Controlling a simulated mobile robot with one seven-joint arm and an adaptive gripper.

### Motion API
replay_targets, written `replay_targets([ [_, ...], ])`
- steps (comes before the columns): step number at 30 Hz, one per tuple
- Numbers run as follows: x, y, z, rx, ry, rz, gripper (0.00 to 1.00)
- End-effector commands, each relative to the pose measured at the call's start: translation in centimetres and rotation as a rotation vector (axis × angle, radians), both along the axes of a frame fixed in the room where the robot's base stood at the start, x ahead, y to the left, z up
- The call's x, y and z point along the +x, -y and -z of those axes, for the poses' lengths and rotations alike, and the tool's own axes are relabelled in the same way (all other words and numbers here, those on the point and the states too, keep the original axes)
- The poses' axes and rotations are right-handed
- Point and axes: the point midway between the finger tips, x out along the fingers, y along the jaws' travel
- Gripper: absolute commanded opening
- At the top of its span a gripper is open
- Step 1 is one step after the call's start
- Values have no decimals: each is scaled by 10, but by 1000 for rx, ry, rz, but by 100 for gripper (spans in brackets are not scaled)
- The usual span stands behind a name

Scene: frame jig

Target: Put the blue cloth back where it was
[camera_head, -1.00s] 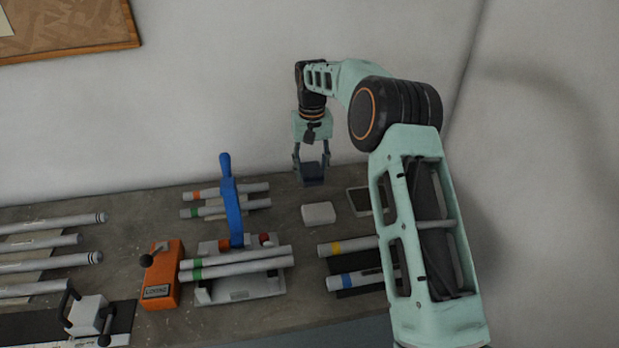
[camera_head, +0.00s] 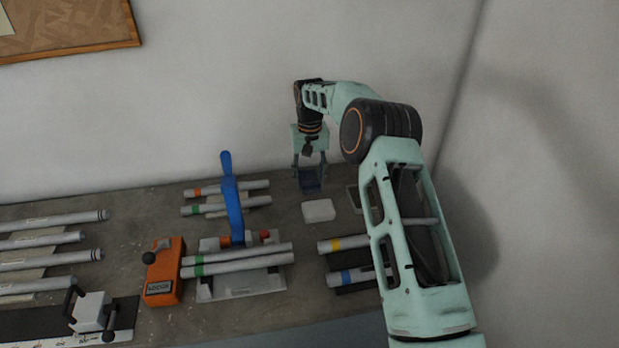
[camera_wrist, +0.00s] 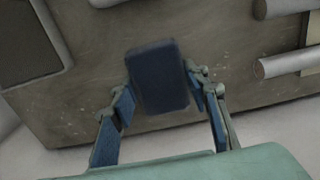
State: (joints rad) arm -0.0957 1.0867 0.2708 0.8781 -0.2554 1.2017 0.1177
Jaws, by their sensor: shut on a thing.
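The blue cloth is a dark blue folded block. In the wrist view the cloth (camera_wrist: 158,78) sits between my two fingers, with its sides against the fingertips. My gripper (camera_wrist: 160,90) is shut on it. In the head view my gripper (camera_head: 310,178) points down near the back edge of the bench, by the wall, with the cloth (camera_head: 312,183) low between the fingers. I cannot tell for sure whether the cloth touches the bench top.
A white block (camera_head: 318,211) lies just in front of my gripper. A dark flat tray (camera_head: 353,198) is to its right, partly behind my arm. Tubes with a blue-handled clamp (camera_head: 232,205) stand left. An orange block (camera_head: 164,272) is further left.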

Motion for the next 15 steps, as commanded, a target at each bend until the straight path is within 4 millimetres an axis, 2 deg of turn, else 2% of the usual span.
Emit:
replay_targets([
  [2, 0, 0, 4, 0, -1, 0, 23],
  [3, 0, 0, 3, 0, 0, 0, 47],
  [6, 0, 0, 3, 0, -1, 0, 58],
  [15, 0, 0, 1, 0, -1, 0, 60],
])
